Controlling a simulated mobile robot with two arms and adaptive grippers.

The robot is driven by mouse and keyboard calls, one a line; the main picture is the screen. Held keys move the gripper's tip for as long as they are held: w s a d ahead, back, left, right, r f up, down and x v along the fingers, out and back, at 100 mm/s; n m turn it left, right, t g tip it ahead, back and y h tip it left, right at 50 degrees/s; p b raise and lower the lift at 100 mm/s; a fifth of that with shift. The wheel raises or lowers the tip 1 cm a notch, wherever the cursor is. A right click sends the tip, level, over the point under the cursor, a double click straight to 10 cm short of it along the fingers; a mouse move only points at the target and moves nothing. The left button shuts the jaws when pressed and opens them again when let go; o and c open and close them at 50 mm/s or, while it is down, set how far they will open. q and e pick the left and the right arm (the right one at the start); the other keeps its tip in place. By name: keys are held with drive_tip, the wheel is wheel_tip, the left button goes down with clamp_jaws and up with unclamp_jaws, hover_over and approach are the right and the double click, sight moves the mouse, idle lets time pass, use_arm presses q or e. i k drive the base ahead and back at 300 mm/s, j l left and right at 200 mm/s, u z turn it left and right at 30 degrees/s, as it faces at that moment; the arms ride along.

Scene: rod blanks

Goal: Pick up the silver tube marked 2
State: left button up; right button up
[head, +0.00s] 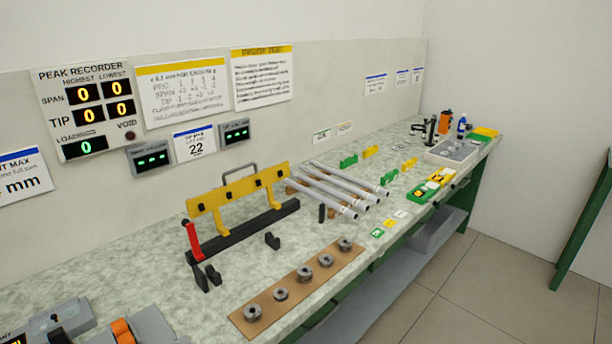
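Several silver tubes (332,188) lie side by side on the bench in the head view, right of the yellow and black fixture. They slant from the back left to the front right, with their near ends toward the bench's front edge. Small dark marks show near these ends, but the numbers are too small to read, so I cannot tell which tube is marked 2. Neither of my grippers is in view.
The bench (150,262) runs from front left to back right. The yellow and black fixture (238,192) has a red lever. A brown strip (293,292) holds several metal pieces. Green and yellow blocks (349,161) stand behind the tubes. A grey tray (453,152) stands farther back.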

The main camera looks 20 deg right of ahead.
sight(375, 189)
drive_tip(key=l+u, duration=0.45)
drive_tip(key=l, duration=0.4)
drive_tip(key=l+u, duration=0.4)
drive_tip(key=l, duration=0.45)
drive_tip(key=k, duration=0.05)
